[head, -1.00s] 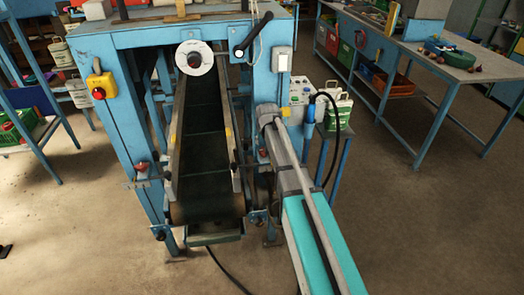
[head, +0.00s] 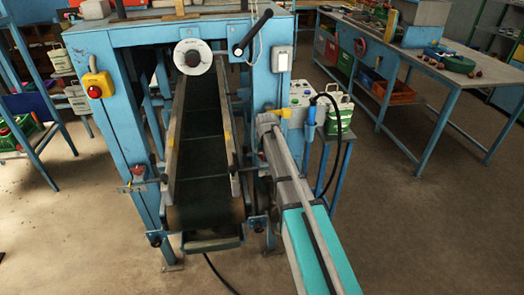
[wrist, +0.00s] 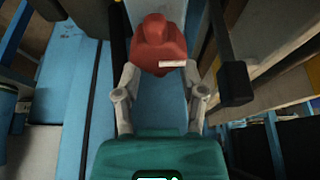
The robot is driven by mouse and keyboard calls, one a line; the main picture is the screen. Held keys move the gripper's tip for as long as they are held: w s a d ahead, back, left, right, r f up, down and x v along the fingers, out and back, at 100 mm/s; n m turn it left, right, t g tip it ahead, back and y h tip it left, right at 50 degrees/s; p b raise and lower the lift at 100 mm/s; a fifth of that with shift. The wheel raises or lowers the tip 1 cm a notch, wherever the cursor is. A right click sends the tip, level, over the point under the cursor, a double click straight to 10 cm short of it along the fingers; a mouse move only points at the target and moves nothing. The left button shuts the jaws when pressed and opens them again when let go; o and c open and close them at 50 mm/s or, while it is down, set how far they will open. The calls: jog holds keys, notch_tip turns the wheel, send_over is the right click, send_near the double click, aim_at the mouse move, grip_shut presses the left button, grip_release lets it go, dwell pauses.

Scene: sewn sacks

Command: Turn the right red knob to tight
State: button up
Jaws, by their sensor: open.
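The right red knob (wrist: 158,45) shows in the wrist view, in front of a blue post (wrist: 166,98), with a white mark on its near edge. My gripper (wrist: 160,76) is open, with one finger to each side just short of the knob. I see nothing between the fingers touching it, though exact contact is hard to tell. In the head view my arm reaches to the right side of the blue conveyor frame (head: 120,95) and hides this knob and my gripper. Another red knob (head: 138,170) shows on the left side of the conveyor.
The dark conveyor belt (head: 203,125) runs between the posts. A dark bar (wrist: 234,80) hangs close right of my gripper in the wrist view. A small stand with a white-and-green container (head: 339,113) and a cable is right of my arm. Open floor lies further right.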

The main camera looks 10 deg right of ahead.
grip_shut()
jog(key=shift+m, duration=0.4)
jog(key=m, duration=0.1)
jog(key=m+h, duration=0.1)
jog(key=m, duration=0.1)
jog(key=shift+d+h, duration=0.3)
jog(key=shift+d, duration=0.05)
jog(key=m, duration=0.1)
jog(key=m+h, duration=0.1)
jog(key=m, duration=0.1)
jog(key=m+g, duration=0.1)
jog(key=shift+s+d+m, duration=0.3)
jog(key=shift+d+m, duration=0.05)
jog(key=shift+m, duration=0.05)
jog(key=m, duration=0.1)
jog(key=m+g+h, duration=0.1)
jog(key=m, duration=0.2)
jog(key=shift+s+d+m+g, duration=0.3)
jog(key=shift+s, duration=0.05)
jog(key=m+g, duration=0.1)
jog(key=m, duration=0.1)
jog(key=s+m, duration=0.1)
jog(key=m, duration=0.1)
jog(key=shift+d+m+g+h, duration=0.1)
jog(key=shift+m+g+h, duration=0.3)
